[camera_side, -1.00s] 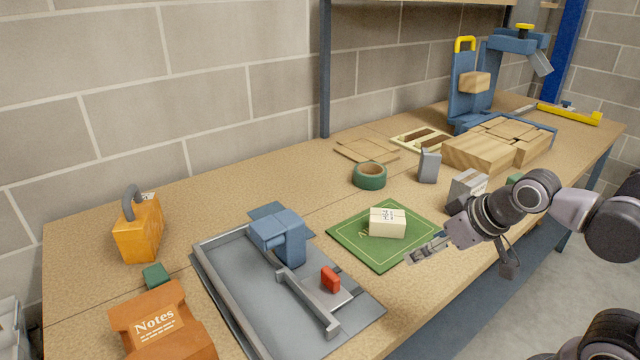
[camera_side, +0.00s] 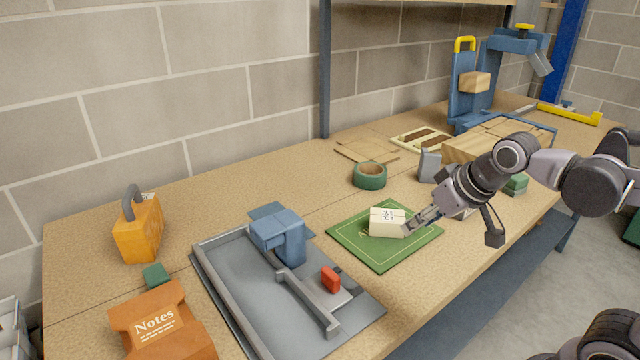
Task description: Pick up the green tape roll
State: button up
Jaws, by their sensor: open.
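The green tape roll (camera_side: 370,181) lies flat on the wooden bench, behind the green mat (camera_side: 379,257). Its brown inner ring shows from above. My gripper (camera_side: 411,226) is open, low over the right part of the mat, in front of and to the right of the roll and apart from it. Its fingertips are close to the right side of a small white box (camera_side: 387,222) on the mat. I cannot tell whether they touch the box.
A grey block (camera_side: 428,167) stands right of the roll. Flat boards (camera_side: 366,150) lie behind it. A grey tray with a blue tool (camera_side: 277,236) is at front left. Wooden blocks (camera_side: 472,149) and a green block (camera_side: 515,184) are to the right. The bench left of the roll is clear.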

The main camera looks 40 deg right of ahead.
jog(key=w+d+r+m, duration=0.2)
jog(key=w+d+r, duration=0.15)
jog(key=w, duration=0.35)
jog(key=m+g+h, duration=0.2)
jog(key=m+g, duration=0.3)
jog(key=m, duration=0.3)
send_over(384, 172)
jog(key=s+a, duration=0.1)
jog(key=a, duration=0.1)
notch_tip(384, 172, down, 7)
jog(key=x, duration=0.4)
jog(key=shift+s+f, duration=0.15)
jog(key=shift+d+x, duration=0.15)
jog(key=shift+x, duration=1.15)
jog(key=shift+d+x, duration=0.2)
jog(key=shift+x, duration=1.15)
grip_shut()
